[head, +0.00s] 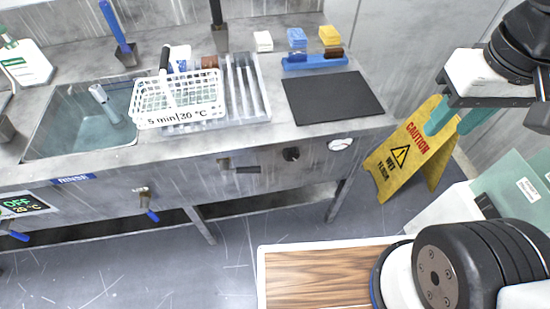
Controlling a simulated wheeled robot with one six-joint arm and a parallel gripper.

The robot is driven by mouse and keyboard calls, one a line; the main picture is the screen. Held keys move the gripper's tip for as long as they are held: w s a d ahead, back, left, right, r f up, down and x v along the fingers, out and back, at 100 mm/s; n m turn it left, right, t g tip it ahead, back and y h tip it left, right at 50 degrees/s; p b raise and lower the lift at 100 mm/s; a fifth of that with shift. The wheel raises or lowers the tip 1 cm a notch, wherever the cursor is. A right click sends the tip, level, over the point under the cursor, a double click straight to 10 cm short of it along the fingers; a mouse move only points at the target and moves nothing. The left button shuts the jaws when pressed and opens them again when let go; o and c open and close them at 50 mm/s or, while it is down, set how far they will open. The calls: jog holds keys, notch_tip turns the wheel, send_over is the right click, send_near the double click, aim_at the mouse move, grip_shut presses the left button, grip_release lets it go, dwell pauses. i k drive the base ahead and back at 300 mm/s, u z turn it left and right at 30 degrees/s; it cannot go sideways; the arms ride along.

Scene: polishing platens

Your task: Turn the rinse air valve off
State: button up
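A small brass valve with a blue handle (151,215) sits on the front panel of the steel bench, right of the blue RINSE label (74,179). Its handle points down and slightly right. A second valve with a dark handle (246,169) is further right on the panel, its handle lying level. Another blue handle (17,236) shows at the left edge, below the display. I cannot read a label naming any of them as the air valve. My gripper (457,119) is at the upper right, its teal fingers apart and empty, far from the valves.
A wood-topped surface (325,281) is in front. Floor below the panel is clear.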

aim_at(243, 170)
jog(key=z, duration=1)
jog(key=k, duration=1.1)
jog(key=u, duration=1.25)
jog(key=i, duration=0.5)
jog(key=u, duration=0.05)
